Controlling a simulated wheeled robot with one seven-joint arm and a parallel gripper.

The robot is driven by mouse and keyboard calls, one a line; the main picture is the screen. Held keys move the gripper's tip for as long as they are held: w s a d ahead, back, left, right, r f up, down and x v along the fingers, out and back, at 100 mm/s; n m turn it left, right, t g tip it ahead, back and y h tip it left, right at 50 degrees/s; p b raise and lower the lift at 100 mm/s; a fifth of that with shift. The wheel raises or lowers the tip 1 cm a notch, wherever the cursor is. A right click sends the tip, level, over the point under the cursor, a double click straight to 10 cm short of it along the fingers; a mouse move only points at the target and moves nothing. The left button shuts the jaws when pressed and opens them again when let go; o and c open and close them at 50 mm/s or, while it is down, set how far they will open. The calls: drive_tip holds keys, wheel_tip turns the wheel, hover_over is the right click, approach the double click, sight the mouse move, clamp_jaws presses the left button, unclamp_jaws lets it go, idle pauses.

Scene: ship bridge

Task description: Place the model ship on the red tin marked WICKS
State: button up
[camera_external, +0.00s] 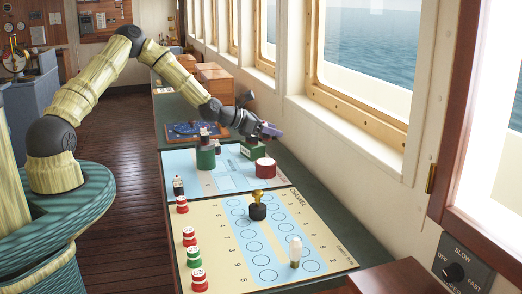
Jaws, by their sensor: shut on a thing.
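My gripper (262,130) is at the end of my outstretched arm, over the far right part of the board near the window wall. It is shut on a small purple thing (273,131) at its tip. This may be the model ship, but it is too small to make out. A red tin (265,170) with a pale top stands on the blue panel, below and slightly nearer than my gripper. I cannot read its marking. The purple thing is above the tins and apart from the red tin.
A green tin (253,152) stands just behind the red tin. Another green tin (205,159) on the left carries a dark-and-white piece. A small black piece (178,188), a black-and-gold piece (258,210), a white bottle-like piece (295,251) and red and green counters (194,256) stand nearer.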

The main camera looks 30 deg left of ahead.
sight(271, 161)
drive_tip(key=shift+f+p, duration=0.35)
drive_tip(key=shift+f, duration=1.65)
drive_tip(key=shift+f, duration=0.15)
drive_tip(key=shift+f+p, duration=0.5)
drive_tip(key=shift+f, duration=1.25)
drive_tip(key=shift+f, duration=0.2)
drive_tip(key=o, duration=1)
drive_tip(key=shift+c, duration=0.2)
drive_tip(key=shift+r, duration=0.1)
